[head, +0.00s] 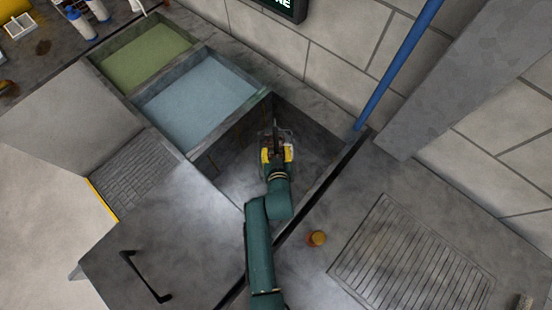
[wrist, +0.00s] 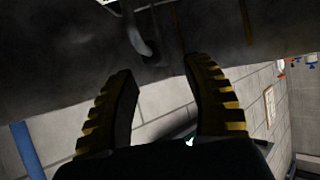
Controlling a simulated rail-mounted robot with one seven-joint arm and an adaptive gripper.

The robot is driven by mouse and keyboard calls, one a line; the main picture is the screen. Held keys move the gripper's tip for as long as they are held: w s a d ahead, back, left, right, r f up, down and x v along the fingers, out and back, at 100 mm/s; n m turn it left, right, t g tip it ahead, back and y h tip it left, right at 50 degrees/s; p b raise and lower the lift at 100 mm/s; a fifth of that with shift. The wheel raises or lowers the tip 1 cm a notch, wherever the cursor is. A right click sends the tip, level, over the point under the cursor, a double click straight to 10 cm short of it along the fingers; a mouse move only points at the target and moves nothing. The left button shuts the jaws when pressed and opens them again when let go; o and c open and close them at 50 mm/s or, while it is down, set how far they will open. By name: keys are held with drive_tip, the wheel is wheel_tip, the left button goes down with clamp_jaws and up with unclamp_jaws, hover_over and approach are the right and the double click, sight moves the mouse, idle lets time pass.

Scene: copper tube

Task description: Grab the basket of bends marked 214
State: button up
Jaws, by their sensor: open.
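My gripper (head: 276,147) is in the dark rightmost basin in the head view, with its yellow-edged fingers low inside the walls. In the wrist view the two fingers (wrist: 160,68) stand apart with nothing between them. A curved grey metal bar, like a hook or handle (wrist: 140,35), shows beyond the fingertips at the top, with a paler wire-like piece (wrist: 108,3) cut off by the edge. A small greyish frame shows around my gripper in the head view; I cannot tell whether it is the basket. No 214 mark is readable, and no bends can be made out.
A pale blue basin (head: 197,95) and a green basin (head: 146,57) lie up and left of the dark one (head: 225,152). A blue pipe (head: 400,62) rises beside the wall.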

sight(276, 141)
drive_tip(key=b+x, duration=0.1)
drive_tip(key=x, duration=0.1)
drive_tip(key=b+x, duration=0.1)
drive_tip(key=x, duration=0.1)
drive_tip(key=b+x, duration=0.1)
drive_tip(key=x, duration=0.1)
drive_tip(key=shift+w+d+r, duration=0.15)
drive_tip(key=shift+w+d, duration=0.05)
drive_tip(key=shift+w, duration=0.2)
drive_tip(key=shift+s, duration=0.1)
drive_tip(key=shift+c, duration=0.2)
clamp_jaws()
drive_tip(key=shift+r, duration=0.25)
